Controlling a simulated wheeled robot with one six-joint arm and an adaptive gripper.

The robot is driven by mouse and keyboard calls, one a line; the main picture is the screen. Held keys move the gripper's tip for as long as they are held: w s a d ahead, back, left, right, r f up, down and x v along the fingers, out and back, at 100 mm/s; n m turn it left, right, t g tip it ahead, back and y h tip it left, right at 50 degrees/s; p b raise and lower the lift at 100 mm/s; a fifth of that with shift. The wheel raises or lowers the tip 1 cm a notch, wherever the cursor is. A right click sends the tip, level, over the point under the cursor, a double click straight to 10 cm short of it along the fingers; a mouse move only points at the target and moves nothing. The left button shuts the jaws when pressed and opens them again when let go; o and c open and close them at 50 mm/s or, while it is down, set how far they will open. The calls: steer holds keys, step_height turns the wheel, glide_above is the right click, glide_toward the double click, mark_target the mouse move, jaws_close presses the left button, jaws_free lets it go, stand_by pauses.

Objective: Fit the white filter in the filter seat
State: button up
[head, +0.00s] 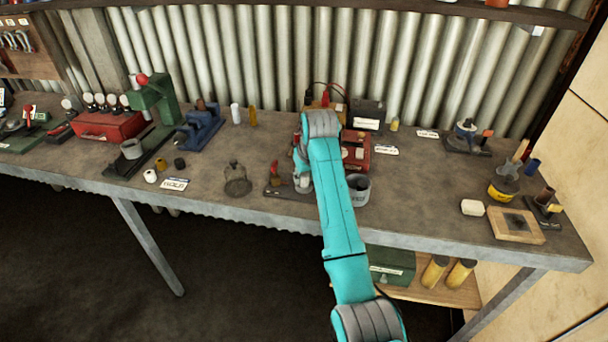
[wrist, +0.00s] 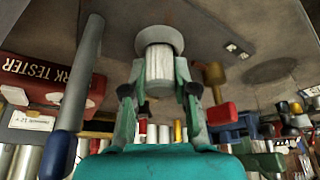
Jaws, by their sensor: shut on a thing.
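My gripper (wrist: 159,80) points down at the bench and is shut on the white filter (wrist: 158,64), a pale cylinder between its two fingers. The filter's far end meets a round grey cup-like piece, which looks like the filter seat (wrist: 158,38). How deep the filter sits in it cannot be told. In the head view the grey seat (head: 303,184) shows just under my gripper, on a dark base with a red lever (head: 274,170). My arm hides most of the gripper and the filter there.
A grey cup (head: 357,190) stands just right of my arm near the front edge. A red tester box (head: 357,150) stands behind it. The bench between cage and green press (head: 155,95) holds small parts.

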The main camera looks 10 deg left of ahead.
stand_by(0.3)
steer(key=o, duration=1.4)
steer(key=shift+c, duration=0.2)
steer(key=shift+r, duration=0.1)
steer(key=shift+r, duration=3.45)
steer(key=shift+f, duration=0.1)
